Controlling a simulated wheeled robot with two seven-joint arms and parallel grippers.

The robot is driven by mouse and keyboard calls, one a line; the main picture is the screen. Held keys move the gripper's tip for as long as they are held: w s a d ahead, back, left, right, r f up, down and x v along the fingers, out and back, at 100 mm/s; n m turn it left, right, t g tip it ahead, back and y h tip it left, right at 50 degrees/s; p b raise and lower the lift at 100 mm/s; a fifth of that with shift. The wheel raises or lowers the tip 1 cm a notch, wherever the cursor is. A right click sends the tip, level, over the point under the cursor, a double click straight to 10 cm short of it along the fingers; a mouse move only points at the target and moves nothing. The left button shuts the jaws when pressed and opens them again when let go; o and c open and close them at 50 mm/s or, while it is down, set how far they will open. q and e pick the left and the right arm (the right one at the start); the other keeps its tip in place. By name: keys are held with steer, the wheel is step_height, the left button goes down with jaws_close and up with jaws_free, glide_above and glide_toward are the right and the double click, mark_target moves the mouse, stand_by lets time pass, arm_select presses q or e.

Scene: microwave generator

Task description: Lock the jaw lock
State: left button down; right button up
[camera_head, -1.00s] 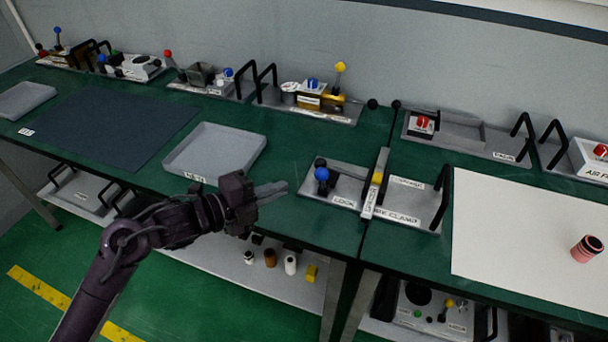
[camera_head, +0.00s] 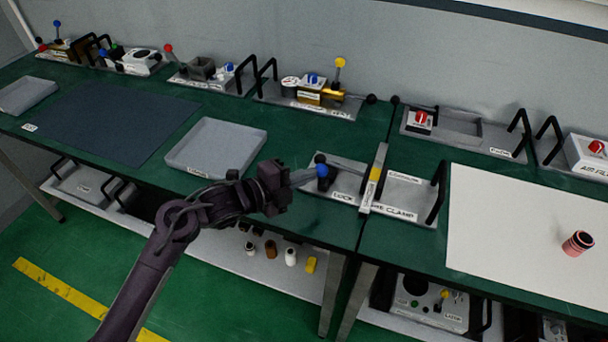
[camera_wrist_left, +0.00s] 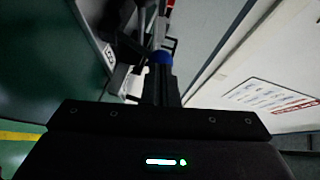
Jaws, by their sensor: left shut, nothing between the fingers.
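The jaw lock is a blue knob (camera_head: 322,170) on the grey plate labelled LOCK (camera_head: 345,198), part of the pipe clamp fixture on the green table. A raised bar with a yellow mark (camera_head: 376,173) stands just right of it. My left gripper (camera_head: 312,175) is shut and empty, its fingertips at the left side of the knob; whether they touch it I cannot tell. In the left wrist view the blue knob (camera_wrist_left: 161,57) shows right at the end of the dark fingers (camera_wrist_left: 160,85). My right gripper is not in view.
A grey tray (camera_head: 215,172) lies left of the fixture. A black handle (camera_head: 437,192) rises at the fixture's right end. A white sheet (camera_head: 520,270) with a reddish cylinder (camera_head: 577,243) lies farther right. Other fixtures line the back wall.

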arm_select(q)
steer(key=w+g+p, duration=0.1)
steer(key=w+d+r+n+g+y+p, duration=0.1)
steer(key=w+p, duration=0.1)
steer(key=w+r+g+y+p, duration=0.1)
steer(key=w, duration=0.1)
steer(key=shift+w+d+n+p, duration=0.1)
steer(key=shift+d+n+p, duration=0.2)
steer(key=shift+d+n, duration=0.1)
steer(key=shift+r, duration=0.1)
steer(key=shift+r+p, duration=0.6)
steer(key=shift+r, duration=0.25)
